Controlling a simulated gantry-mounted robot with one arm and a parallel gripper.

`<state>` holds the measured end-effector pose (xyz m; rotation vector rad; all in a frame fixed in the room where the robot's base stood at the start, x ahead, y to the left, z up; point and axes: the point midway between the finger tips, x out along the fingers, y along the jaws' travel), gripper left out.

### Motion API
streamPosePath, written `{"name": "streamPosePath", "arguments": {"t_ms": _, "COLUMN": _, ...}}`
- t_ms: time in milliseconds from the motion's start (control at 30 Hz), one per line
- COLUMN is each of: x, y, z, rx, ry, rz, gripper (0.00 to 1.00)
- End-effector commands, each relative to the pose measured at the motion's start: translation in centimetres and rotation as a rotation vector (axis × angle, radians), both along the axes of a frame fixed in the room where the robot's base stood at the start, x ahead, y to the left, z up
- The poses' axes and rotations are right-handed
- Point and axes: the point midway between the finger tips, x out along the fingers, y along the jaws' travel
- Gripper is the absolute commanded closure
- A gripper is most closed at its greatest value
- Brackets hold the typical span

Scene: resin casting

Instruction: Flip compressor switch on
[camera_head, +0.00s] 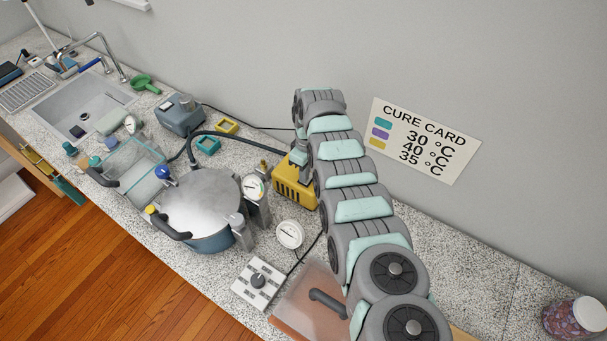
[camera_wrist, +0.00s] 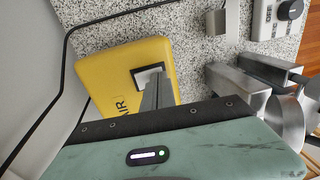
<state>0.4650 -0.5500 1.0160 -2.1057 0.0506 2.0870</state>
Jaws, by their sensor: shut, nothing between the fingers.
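The yellow compressor (camera_head: 284,194) stands on the counter against the wall, partly hidden by my arm. In the wrist view its yellow casing (camera_wrist: 110,66) shows the letters "AIR". A small dark switch with a pale edge (camera_wrist: 147,72) sits on its face. My gripper (camera_wrist: 152,86) is shut and empty, with its fingertips at the switch and covering part of it. I cannot tell whether they touch it, or which way the switch is set. In the head view my gripper (camera_head: 301,172) is at the top of the compressor.
A metal pressure pot (camera_head: 200,203) with a gauge (camera_head: 254,187) stands left of the compressor. A black hose arches from the pot to the compressor. A cure card (camera_head: 418,141) is on the wall.

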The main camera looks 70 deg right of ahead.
Motion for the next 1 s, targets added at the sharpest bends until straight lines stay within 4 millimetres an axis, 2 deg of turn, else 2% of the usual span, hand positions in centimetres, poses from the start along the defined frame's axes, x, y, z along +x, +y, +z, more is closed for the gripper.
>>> {"name": "streamPosePath", "arguments": {"t_ms": 1000, "x": -0.1, "y": -1.4, "z": 0.5, "rx": 0.0, "ry": -0.001, "rz": 0.001, "gripper": 1.0}}
